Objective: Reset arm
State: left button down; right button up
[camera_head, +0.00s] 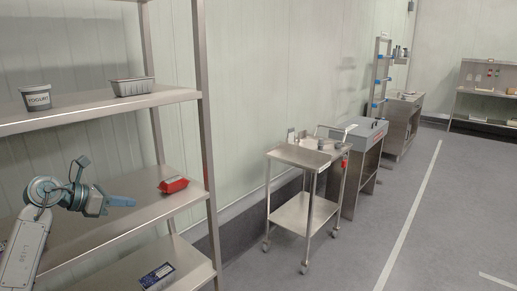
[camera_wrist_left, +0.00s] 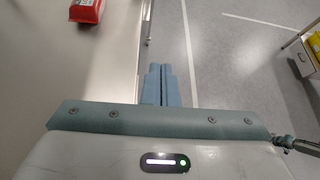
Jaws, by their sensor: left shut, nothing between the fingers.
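My left gripper (camera_head: 122,201) is in front of the middle shelf of a metal rack, to the left of a red package. It is shut and empty; its two fingers (camera_wrist_left: 163,85) lie together in the left wrist view. The red package (camera_head: 173,184) rests on the middle shelf near its right end, apart from the gripper. It also shows at the top left of the left wrist view (camera_wrist_left: 86,11). My right gripper is not in view.
The rack (camera_head: 206,120) has a yogurt tub (camera_head: 37,98) and a grey tray (camera_head: 132,87) on its upper shelf, and a dark box (camera_head: 158,276) on its lower shelf. A wheeled steel cart (camera_head: 303,156) stands to the right. The floor (camera_head: 440,220) on the right is clear.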

pick_arm(q)
jog(key=s+d+r+n+t+h, duration=0.1)
jog(key=s+d+n+t+h, duration=0.4)
jog(key=d, duration=0.4)
jog(key=s+a+f+n+y, duration=0.4)
jog(key=s+f+n+y, duration=0.6)
jog(key=n, duration=0.7)
jog(key=s+a+f+n+y, duration=0.4)
jog(key=s+f+n+y, duration=0.65)
jog(key=n, duration=0.65)
jog(key=s+d+f+n+g+h, duration=0.1)
jog(key=s+d+f+g+h, duration=0.1)
jog(key=s+d+f+g, duration=0.3)
jog(key=s+f+n+g+h, duration=0.2)
jog(key=s+f, duration=0.1)
jog(key=s, duration=0.5)
jog(key=s+d+f+n+g+h, duration=0.1)
jog(key=s+d+f+g+h, duration=0.15)
jog(key=s+f, duration=0.3)
notch_tip(320, 180, down, 27)
jog(key=a+g, duration=0.2)
jog(key=s+a+f, duration=0.1)
jog(key=s+f, duration=1.2)
jog(key=f, duration=0.5)
jog(key=shift+s+n+g, duration=0.3)
jog(key=shift+g, duration=0.05)
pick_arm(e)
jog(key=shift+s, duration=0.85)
